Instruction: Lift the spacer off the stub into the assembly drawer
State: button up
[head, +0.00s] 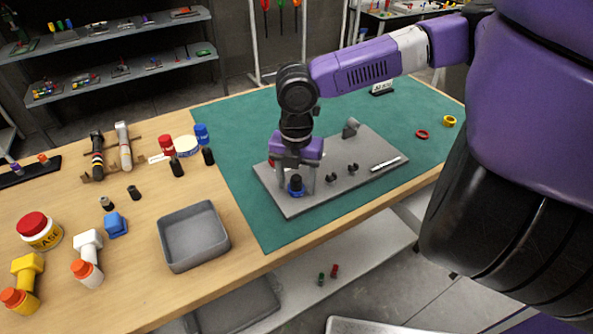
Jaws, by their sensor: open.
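My gripper (296,183) points down over the left front of a grey fixture plate (345,172). Its fingers are apart, on either side of a dark upright stub (296,181) with a blue ring-shaped spacer (296,192) around its base. I cannot tell whether the fingers touch the spacer. A shallow grey open bin (193,236), which looks like the assembly drawer, stands on the wooden bench left of the plate and looks empty.
Small dark pegs (332,177) and a silver rod (384,164) are on the plate. A red ring (421,134) and a yellow ring (448,121) lie on the green mat (235,130). Bottles, tools and a blue block (115,225) crowd the bench's left side.

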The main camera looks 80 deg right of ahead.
jog(key=shift+f, duration=0.3)
grip_shut()
jog(key=shift+r, duration=0.1)
jog(key=shift+r, duration=0.1)
jog(key=shift+r+p, duration=3.1)
jog(key=shift+p, duration=0.45)
